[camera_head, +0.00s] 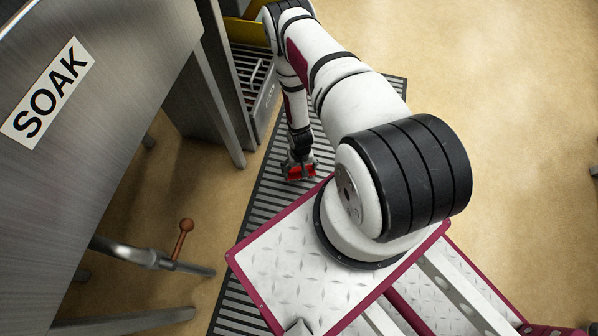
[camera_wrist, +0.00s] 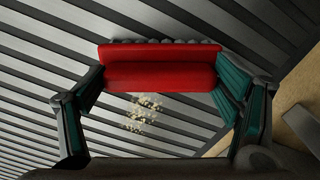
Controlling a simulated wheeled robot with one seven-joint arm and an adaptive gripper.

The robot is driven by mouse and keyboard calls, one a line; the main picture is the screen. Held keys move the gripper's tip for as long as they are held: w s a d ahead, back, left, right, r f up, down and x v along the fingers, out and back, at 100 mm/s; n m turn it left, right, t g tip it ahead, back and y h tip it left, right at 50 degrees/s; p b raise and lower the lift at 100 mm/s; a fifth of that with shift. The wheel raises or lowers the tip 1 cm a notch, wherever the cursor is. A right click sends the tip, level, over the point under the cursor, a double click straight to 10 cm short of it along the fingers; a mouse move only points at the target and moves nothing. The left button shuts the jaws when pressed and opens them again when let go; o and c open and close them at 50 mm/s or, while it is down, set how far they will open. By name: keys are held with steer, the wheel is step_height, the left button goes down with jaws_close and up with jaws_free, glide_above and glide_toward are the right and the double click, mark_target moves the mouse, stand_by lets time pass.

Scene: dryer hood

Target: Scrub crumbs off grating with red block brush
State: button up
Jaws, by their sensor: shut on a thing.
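The red block brush (camera_wrist: 160,66) is held between the fingers of my gripper (camera_wrist: 158,88) in the wrist view, with a short row of grey bristles showing along its far edge. In the head view, my gripper (camera_head: 299,171) is low over the grating (camera_head: 262,215) with the red brush (camera_head: 295,172) in it. A patch of pale crumbs (camera_wrist: 145,113) lies on the grating (camera_wrist: 60,95), just on the near side of the brush in the wrist view. I cannot tell whether the bristles touch the grating. The crumbs do not show in the head view.
A metal sink marked SOAK (camera_head: 48,92) stands at the left, with a drain pipe and a red-brown lever handle (camera_head: 181,238) below it. A metal unit with a rack (camera_head: 262,85) stands beyond the grating. Tan floor (camera_head: 500,120) is open at the right.

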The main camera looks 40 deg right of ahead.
steer(key=shift+w+d+b, duration=0.65)
steer(key=shift+w+d, duration=0.2)
steer(key=shift+d, duration=0.25)
steer(key=shift+w+d+b, duration=0.6)
steer(key=shift+w+d, duration=0.25)
steer(key=shift+d, duration=0.25)
steer(key=shift+w+d, duration=1.15)
steer(key=shift+d, duration=0.3)
steer(key=shift+w+d, duration=0.6)
steer(key=shift+d, duration=0.2)
steer(key=shift+w+d, duration=0.55)
steer(key=shift+d, duration=0.25)
steer(key=shift+s+d+f, duration=0.1)
steer(key=shift+s, duration=0.1)
steer(key=shift+s+a+p, duration=0.6)
steer(key=shift+s+a, duration=0.65)
steer(key=shift+a, duration=0.3)
steer(key=shift+a, duration=0.1)
